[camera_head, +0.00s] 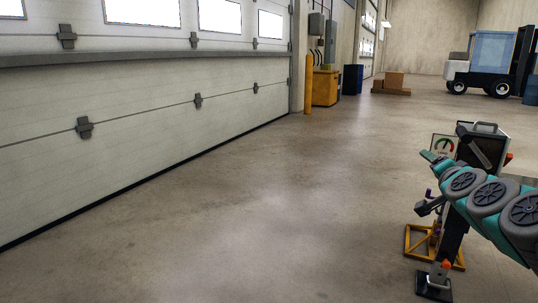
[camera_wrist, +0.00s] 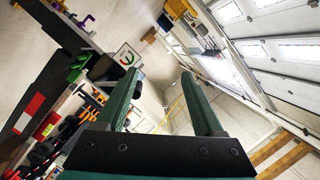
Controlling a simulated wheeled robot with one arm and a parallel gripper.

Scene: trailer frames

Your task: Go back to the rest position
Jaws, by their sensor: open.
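My gripper (camera_wrist: 160,80) shows in the wrist view with its two dark green fingers spread apart and nothing between them. In the head view, my teal and grey arm reaches in from the right edge, in front of a dark upright unit (camera_head: 488,140). The arm hides part of that unit, and I cannot make out the gripper clearly there.
A large white sectional door (camera_head: 150,110) runs along the left. An orange frame (camera_head: 412,242) and a black foot (camera_head: 434,284) stand on the floor near my arm. A yellow post (camera_head: 309,82), cardboard boxes (camera_head: 393,80) and a vehicle (camera_head: 490,65) are farther off. The middle floor is clear.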

